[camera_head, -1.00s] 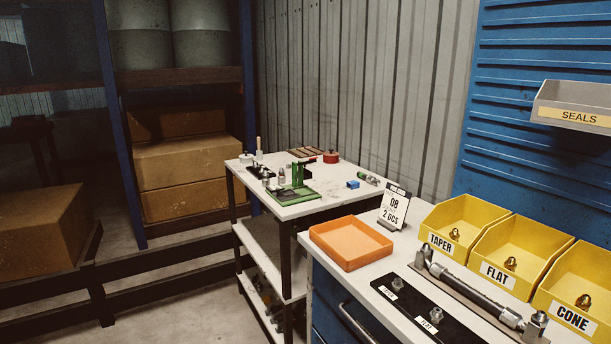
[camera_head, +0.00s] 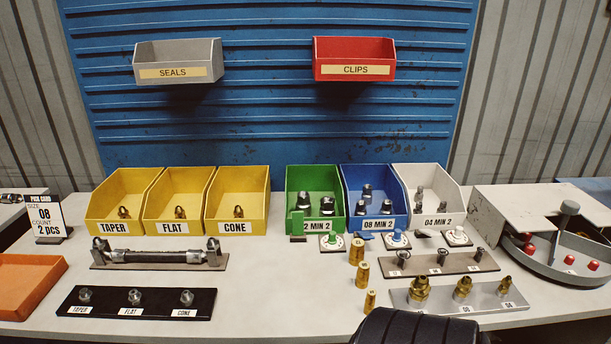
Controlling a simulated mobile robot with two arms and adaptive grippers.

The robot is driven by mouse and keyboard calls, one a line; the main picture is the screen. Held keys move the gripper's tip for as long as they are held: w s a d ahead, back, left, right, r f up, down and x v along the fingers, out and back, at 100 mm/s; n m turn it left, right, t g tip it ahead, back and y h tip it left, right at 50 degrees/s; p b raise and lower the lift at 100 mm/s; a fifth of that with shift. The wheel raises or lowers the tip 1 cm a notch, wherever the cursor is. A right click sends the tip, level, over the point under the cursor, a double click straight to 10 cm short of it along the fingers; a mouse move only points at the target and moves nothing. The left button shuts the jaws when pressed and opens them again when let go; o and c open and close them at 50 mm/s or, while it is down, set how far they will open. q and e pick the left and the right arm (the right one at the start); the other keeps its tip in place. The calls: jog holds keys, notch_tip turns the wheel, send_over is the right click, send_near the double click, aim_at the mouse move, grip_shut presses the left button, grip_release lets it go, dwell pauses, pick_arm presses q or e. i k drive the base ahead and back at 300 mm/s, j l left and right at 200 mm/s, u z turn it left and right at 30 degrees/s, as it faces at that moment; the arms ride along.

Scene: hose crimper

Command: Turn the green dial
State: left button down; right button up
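The green dial (camera_head: 331,241) is a small round white knob with a green rim. It sits on the bench in front of the green bin (camera_head: 314,185), labelled "2 MIN 2" as far as it can be read. To its right are a similar blue dial (camera_head: 396,239) before the blue bin (camera_head: 374,188) and a pale dial (camera_head: 457,236) before the white bin (camera_head: 428,185). No gripper fingers are in view, so neither gripper's opening can be seen.
Brass fittings (camera_head: 357,250) stand just right of the green dial. A hose assembly (camera_head: 155,256) and a black sample strip (camera_head: 135,304) lie left. A dark ribbed shape (camera_head: 420,330) rises at the bottom edge. The bench before the green dial is mostly clear.

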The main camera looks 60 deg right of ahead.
aim_at(332, 239)
jog(key=z, duration=2.8)
